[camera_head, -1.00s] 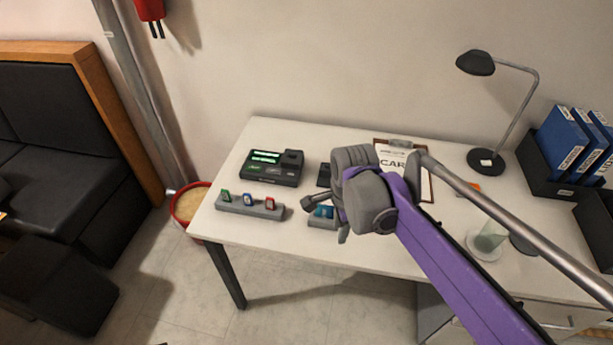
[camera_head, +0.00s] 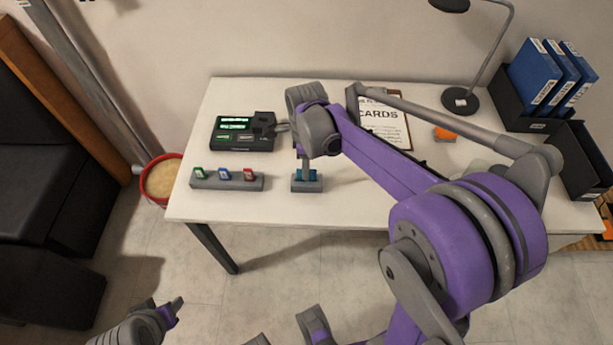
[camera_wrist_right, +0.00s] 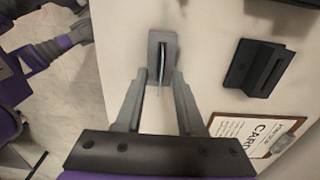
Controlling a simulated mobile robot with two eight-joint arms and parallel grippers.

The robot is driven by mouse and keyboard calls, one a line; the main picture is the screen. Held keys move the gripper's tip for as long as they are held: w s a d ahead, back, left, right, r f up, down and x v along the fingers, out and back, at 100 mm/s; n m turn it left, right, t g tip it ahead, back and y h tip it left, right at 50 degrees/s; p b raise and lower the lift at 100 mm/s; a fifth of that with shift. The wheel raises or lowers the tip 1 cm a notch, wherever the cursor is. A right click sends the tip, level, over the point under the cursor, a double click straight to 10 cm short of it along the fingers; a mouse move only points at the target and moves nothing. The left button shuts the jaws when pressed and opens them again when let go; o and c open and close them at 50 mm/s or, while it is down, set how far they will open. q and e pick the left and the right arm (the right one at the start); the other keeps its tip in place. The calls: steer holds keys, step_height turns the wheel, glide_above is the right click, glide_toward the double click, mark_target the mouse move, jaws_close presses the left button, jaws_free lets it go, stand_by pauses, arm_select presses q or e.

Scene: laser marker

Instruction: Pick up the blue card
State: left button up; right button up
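A blue-teal card (camera_head: 314,175) stands upright in a small grey holder (camera_head: 307,186) near the table's front edge. In the right wrist view the card (camera_wrist_right: 161,68) is a thin edge rising from the slot of the grey holder (camera_wrist_right: 153,45). My right gripper (camera_head: 305,163) points down over the holder and hides part of the card. Its fingers (camera_wrist_right: 159,85) are apart, one on each side of the card, with gaps visible. My left gripper (camera_head: 172,311) is low at the left, away from the table; its opening is unclear.
A grey rack (camera_head: 240,184) with green, blue and red tags stands left of the holder. A black device (camera_head: 231,145) with green displays stands behind the rack. A clipboard (camera_head: 392,128), a lamp (camera_head: 460,101) and blue binders (camera_head: 535,75) are farther right.

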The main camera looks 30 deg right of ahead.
step_height(320, 180, down, 3)
steer(key=shift+d+f, duration=0.1)
steer(key=shift+f, duration=0.1)
jaws_close()
stand_by(1.4)
